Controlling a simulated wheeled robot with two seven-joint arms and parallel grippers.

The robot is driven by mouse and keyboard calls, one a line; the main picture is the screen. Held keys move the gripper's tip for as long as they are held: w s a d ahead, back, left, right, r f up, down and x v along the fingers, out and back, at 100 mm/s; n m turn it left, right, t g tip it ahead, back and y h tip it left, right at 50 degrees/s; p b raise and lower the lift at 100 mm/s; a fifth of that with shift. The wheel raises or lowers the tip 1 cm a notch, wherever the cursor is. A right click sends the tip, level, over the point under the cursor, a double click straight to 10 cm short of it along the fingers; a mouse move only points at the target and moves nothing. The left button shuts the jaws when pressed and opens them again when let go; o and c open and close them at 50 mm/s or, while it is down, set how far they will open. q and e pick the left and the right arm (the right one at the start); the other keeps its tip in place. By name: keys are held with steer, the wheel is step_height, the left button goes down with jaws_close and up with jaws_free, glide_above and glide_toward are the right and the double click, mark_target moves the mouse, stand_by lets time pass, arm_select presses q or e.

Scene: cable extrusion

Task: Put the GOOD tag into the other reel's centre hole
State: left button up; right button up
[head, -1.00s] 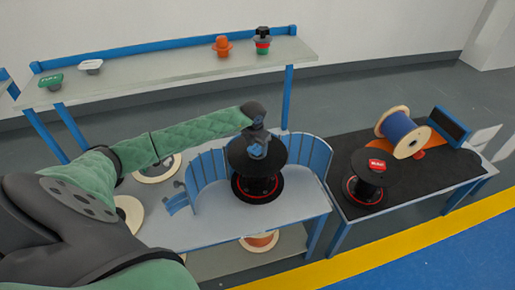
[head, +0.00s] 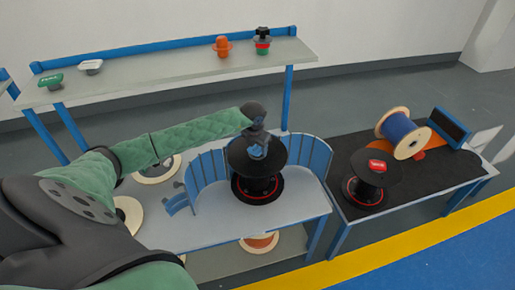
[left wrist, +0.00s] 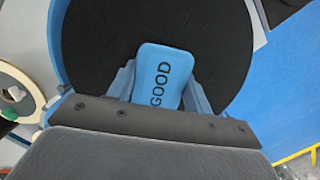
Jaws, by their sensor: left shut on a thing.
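The blue GOOD tag (left wrist: 163,75) shows in the left wrist view, its black lettering facing the camera. My left gripper (head: 257,152) is shut on it, with a finger on each side. In the head view this gripper is over the centre of the black reel (head: 240,165) on the left table. The reel's black top flange also fills the middle of the left wrist view (left wrist: 95,50). The tag and gripper hide the reel's centre hole, so I cannot tell how deep the tag is. A second black reel (head: 365,185) on the right table carries a red tag (head: 377,166).
A blue slatted fence (head: 205,168) curves behind the left reel. The back shelf (head: 170,75) holds green, white, orange and black-red pieces. A blue cable reel (head: 400,132) with wooden flanges lies on the right table's dark mat (head: 420,180).

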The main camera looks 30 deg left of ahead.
mark_target(257, 147)
arm_select(q)
steer(key=shift+s+f, duration=0.2)
steer(key=shift+f, duration=0.3)
steer(key=shift+s+d+f+b, duration=0.15)
steer(key=shift+s+f+b, duration=0.05)
steer(key=shift+f+b, duration=0.15)
steer(key=o, duration=0.7)
steer(key=shift+w+r+p, duration=0.1)
steer(key=shift+r+p, duration=0.35)
steer(key=shift+r, duration=0.25)
steer(key=shift+r+p, duration=0.6)
steer(key=shift+r, duration=1.4)
steer(key=shift+s+a+r+p, duration=0.1)
steer(key=shift+s+r+p, duration=0.15)
steer(key=shift+r, duration=0.75)
steer(key=shift+s+a+r+p, duration=0.15)
steer(key=shift+r+p, duration=0.15)
steer(key=shift+r, duration=0.65)
steer(key=shift+s+d+r+p, duration=0.1)
steer(key=shift+s+r+p, duration=0.15)
steer(key=shift+r, duration=0.75)
